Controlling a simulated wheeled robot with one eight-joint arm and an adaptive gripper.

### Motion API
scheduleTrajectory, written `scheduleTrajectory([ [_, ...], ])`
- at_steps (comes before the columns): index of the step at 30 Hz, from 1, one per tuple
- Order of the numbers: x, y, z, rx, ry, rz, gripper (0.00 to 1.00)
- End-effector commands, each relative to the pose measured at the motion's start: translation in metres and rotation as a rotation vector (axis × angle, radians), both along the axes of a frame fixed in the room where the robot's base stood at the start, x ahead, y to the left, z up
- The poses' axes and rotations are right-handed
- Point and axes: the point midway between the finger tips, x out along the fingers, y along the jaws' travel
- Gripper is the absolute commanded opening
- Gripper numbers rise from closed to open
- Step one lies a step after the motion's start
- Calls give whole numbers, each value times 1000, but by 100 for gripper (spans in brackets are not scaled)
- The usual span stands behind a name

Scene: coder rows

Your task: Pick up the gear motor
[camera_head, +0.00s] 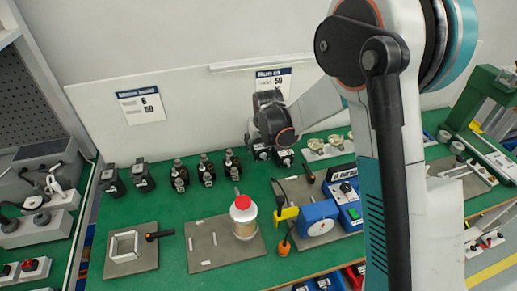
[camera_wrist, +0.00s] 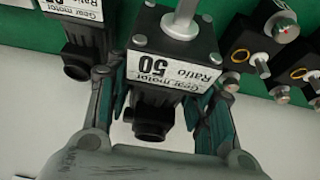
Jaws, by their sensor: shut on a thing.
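The gear motor (camera_wrist: 172,72) is a dark block with a white label reading "Gear motor Ratio 50", a pale shaft at one end and a round black part at the other. In the wrist view it sits between the two fingers of my gripper (camera_wrist: 161,88), which are shut on its sides. A second gear motor (camera_wrist: 88,38), with a partly cut-off label, stands beside it to the left. In the head view my wrist is over the back of the green bench, and the fingers are mostly hidden. I cannot tell whether the held motor is clear of the bench.
Black fittings with round knobs (camera_wrist: 262,45) stand close on the right in the wrist view. In the head view, several dark parts (camera_head: 206,170) line the green bench (camera_head: 180,222) to the left. A red-capped bottle (camera_head: 244,222) and a blue device (camera_head: 318,222) are nearer.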

Motion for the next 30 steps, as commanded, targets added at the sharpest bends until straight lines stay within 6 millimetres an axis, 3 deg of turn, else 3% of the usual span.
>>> scheduleTrajectory([
  [1, 0, 0, 18, 0, -1, 0, 21],
  [6, 0, 0, 60, 0, -1, 0, 21],
  [15, 0, 0, 118, -1, 0, 0, 21],
  [26, 1, 0, 150, -1, 1, 0, 21],
  [30, -9, -6, 151, -1, 0, -1, 21],
])
